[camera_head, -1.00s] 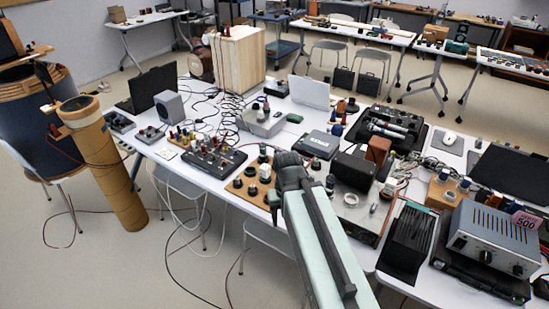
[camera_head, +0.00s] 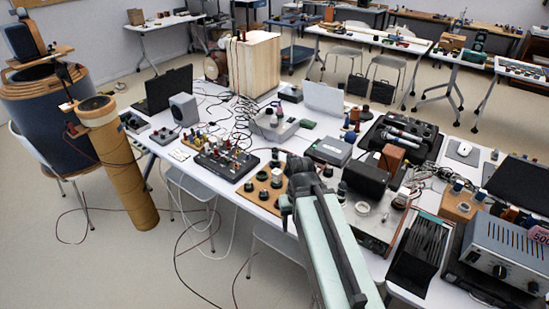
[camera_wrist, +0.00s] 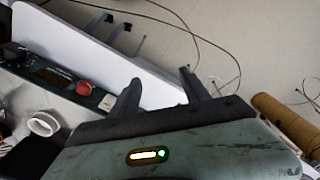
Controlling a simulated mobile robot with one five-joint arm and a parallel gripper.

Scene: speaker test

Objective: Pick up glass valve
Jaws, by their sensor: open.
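I cannot pick out a glass valve with certainty in either view. Small dark and pale components stand on a wooden board (camera_head: 258,196) on the crowded white table (camera_head: 235,207), just left of my arm's end in the head view. My gripper (camera_wrist: 161,80) shows in the wrist view with two dark fingers spread apart and nothing between them. Beyond the fingers are the white table edge and the floor. In the head view my arm reaches over the table's front edge; its fingertips are hard to make out.
A black panel of coloured terminals (camera_head: 226,160) lies left of the board. A grey metal unit (camera_head: 508,258) and a black slotted box (camera_head: 418,253) stand at the right. A cardboard tube (camera_head: 122,170) leans at the left. Cables trail over the table and floor.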

